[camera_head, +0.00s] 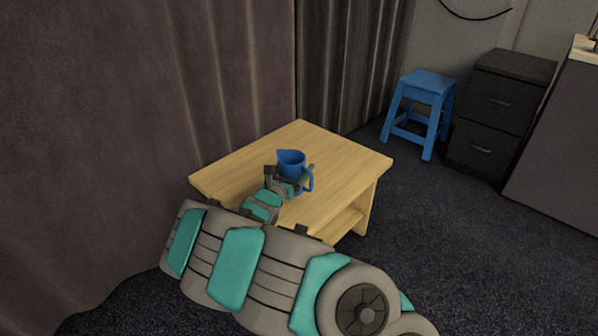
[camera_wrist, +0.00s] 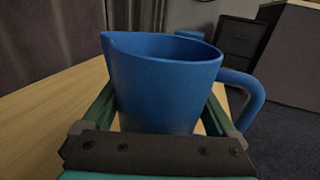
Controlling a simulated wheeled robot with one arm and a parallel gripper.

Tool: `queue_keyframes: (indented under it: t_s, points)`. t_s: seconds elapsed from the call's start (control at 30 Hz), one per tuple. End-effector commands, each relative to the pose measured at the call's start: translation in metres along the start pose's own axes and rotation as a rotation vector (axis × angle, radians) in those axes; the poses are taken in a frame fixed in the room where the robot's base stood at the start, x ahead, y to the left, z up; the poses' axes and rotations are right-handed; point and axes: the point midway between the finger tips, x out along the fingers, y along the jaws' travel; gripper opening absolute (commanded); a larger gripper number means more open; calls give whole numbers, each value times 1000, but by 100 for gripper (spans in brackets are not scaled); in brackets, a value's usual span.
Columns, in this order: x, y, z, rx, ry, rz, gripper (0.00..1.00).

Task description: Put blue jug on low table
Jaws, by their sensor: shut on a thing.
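The blue jug (camera_head: 291,161) is upright over the low wooden table (camera_head: 336,164) in the head view, with its handle to the right. In the wrist view the blue jug (camera_wrist: 163,85) fills the middle, spout to the left and handle to the right. My gripper (camera_head: 289,179) is shut on the jug, one finger on each side of its body. The gripper fingers also show in the wrist view (camera_wrist: 160,118). The jug's base is hidden behind the gripper, so I cannot tell whether it touches the tabletop.
A blue stool (camera_head: 422,98) and a dark drawer cabinet (camera_head: 499,105) stand at the back right. Curtains (camera_head: 130,90) hang behind and left of the table. The tabletop is clear around the jug. Dark carpet (camera_head: 450,230) lies open to the right.

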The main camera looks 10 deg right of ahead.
Motion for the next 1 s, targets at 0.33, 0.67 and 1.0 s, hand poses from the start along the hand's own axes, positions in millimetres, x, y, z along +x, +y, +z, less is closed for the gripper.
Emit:
queue_keyframes:
  t_s: [0.33,0.67,1.0]
  points:
    - [24,0,-1,-2,-2,-2,13]
    - [27,2,-35,-1,1,-1,13]
    - [27,2,-38,-1,-2,0,13]
